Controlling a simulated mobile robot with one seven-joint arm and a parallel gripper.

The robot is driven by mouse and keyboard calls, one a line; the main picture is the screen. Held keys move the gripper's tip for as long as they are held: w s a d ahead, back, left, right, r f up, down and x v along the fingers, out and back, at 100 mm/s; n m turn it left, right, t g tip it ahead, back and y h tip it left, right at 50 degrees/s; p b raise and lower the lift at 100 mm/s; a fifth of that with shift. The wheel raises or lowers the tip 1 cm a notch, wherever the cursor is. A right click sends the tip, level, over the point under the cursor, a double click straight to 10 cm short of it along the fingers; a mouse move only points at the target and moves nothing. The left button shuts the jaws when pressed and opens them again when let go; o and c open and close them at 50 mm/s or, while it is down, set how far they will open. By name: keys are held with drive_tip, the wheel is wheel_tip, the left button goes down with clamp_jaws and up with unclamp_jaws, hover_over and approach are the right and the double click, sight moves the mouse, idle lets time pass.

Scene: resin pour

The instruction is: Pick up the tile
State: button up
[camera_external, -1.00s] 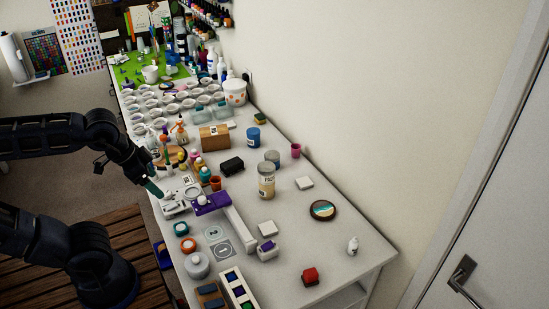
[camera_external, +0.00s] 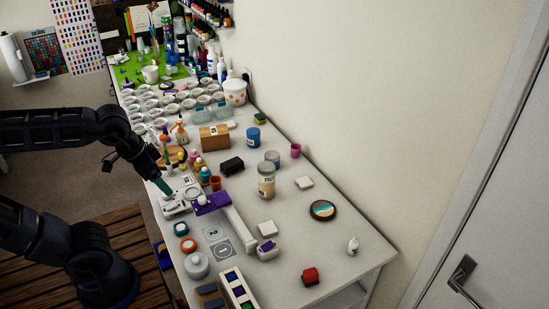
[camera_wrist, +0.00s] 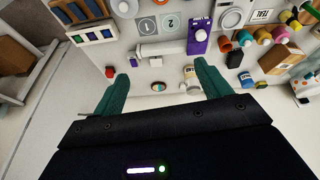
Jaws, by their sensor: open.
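Two pale square blocks that could be the tile lie on the white table in the external view. One block (camera_external: 304,183) is right of the labelled jar, and the other block (camera_external: 267,228) is nearer the front, by a small white box. In the wrist view a small white block (camera_wrist: 156,61) shows between the fingers, well beyond them. My gripper (camera_external: 164,187) is over the table's left edge, near a white device. Its teal fingers (camera_wrist: 161,68) are spread apart and empty. I cannot tell which block is the tile.
A labelled jar (camera_external: 266,182), a round teal coaster (camera_external: 322,210) and a red object (camera_external: 310,276) are nearby. Bottles and cups crowd the far table. The right front is mostly clear.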

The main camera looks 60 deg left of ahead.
drive_tip(key=w+f+n+g+h, duration=0.15)
drive_tip(key=w+n, duration=0.25)
drive_tip(key=w, duration=0.5)
drive_tip(key=n+g+h, duration=0.3)
drive_tip(key=n, duration=0.9)
hover_over(267, 227)
drive_tip(key=a, duration=0.3)
wheel_tip(267, 227, down, 24)
drive_tip(key=shift+s+r, duration=0.1)
drive_tip(key=shift+w+x, duration=0.15)
drive_tip(key=shift+x, duration=1.15)
drive_tip(key=shift+w+x, duration=0.1)
drive_tip(key=shift+x, duration=1.25)
drive_tip(key=shift+c, duration=0.3)
drive_tip(key=c, duration=1)
